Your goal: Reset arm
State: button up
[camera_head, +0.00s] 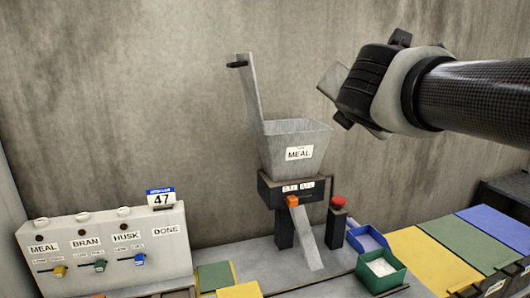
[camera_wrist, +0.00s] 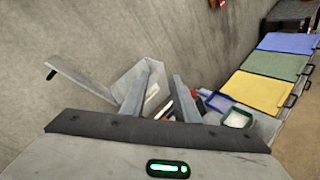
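My gripper (camera_head: 333,97) is raised at the upper right in the head view, to the right of and above the hopper. In the wrist view its two fingers (camera_wrist: 163,75) stand apart with nothing held between them. The grey hopper (camera_head: 292,150) labelled MEAL has its lid (camera_head: 250,90) swung up. It stands on a dark block with an orange piece and a sloping grey chute below. In the wrist view the fingers partly hide the hopper.
A panel (camera_head: 105,242) with MEAL, BRAN, HUSK and DONE labels stands left, with a 47 sign (camera_head: 161,198). A red button (camera_head: 338,201) is beside the chute. A green bin (camera_head: 381,270) holds white stuff, near a blue bin (camera_head: 366,239). Yellow, green and blue lids (camera_head: 435,260) lie right.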

jog(key=s+d+f+m+g+p, duration=0.1)
jog(key=s+d+f+m+g, duration=0.2)
jog(key=s+f+m, duration=0.6)
jog(key=s+a+f+m+g+y+p, duration=0.1)
jog(key=s+a+f+m+g, duration=0.1)
jog(key=s+f+m, duration=0.4)
jog(key=s+a+f+m+g+y+p, duration=0.1)
jog(key=s+a+f+m+g+y, duration=0.1)
jog(key=s+f+m, duration=0.4)
jog(key=s+a+m+g, duration=0.1)
jog(key=s+m+g, duration=0.1)
jog(key=m, duration=0.3)
jog(key=shift+s+a, duration=0.15)
jog(key=shift+a, duration=0.15)
jog(key=shift+f, duration=0.1)
